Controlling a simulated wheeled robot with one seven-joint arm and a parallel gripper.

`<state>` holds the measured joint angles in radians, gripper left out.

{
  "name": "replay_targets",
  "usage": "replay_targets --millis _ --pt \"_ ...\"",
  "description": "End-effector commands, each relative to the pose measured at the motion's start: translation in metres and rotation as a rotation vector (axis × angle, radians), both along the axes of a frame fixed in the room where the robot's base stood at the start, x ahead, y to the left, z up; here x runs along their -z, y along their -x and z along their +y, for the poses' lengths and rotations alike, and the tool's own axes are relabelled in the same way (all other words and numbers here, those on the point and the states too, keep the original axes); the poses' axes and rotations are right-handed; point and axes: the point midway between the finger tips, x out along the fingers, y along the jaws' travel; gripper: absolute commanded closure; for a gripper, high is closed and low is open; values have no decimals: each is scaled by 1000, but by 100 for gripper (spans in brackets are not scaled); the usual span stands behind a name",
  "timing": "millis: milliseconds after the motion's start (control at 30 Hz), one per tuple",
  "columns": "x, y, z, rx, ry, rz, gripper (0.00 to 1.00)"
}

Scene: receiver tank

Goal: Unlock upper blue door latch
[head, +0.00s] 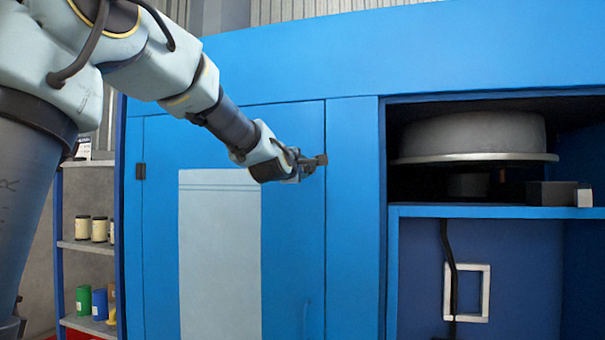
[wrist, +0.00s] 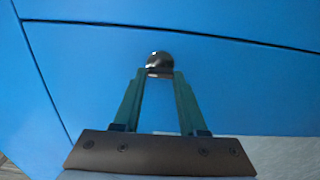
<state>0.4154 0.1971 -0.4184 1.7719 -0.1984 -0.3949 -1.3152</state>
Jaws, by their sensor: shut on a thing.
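The blue door (head: 225,140) is closed flush in the blue cabinet front, with a pale grey panel on it. The upper latch (head: 321,159) is a small dark piece at the door's right edge. In the wrist view the latch (wrist: 159,59) shows as a dark, shiny rounded knob on the blue surface. My gripper (head: 304,164) reaches it from the left. In the wrist view my gripper (wrist: 159,74) has its two green fingers converging on the knob, shut on it. The fingertips partly hide the latch's lower part.
A dark hinge (head: 140,171) is on the door's left edge. To the right, an open bay holds a large grey round tank (head: 472,137). A shelf with jars (head: 99,229) stands at the far left. My arm crosses the upper left.

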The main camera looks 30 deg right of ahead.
Motion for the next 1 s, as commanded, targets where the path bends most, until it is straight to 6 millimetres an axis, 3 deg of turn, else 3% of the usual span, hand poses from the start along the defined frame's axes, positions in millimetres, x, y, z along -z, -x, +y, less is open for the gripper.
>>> replay_targets --millis 400,433,700,1000 --pt "0 0 0 -1 6 7 100" --pt "0 0 0 -1 6 7 58" --pt "0 0 0 -1 6 5 29" --pt "1 2 2 -1 5 5 29"
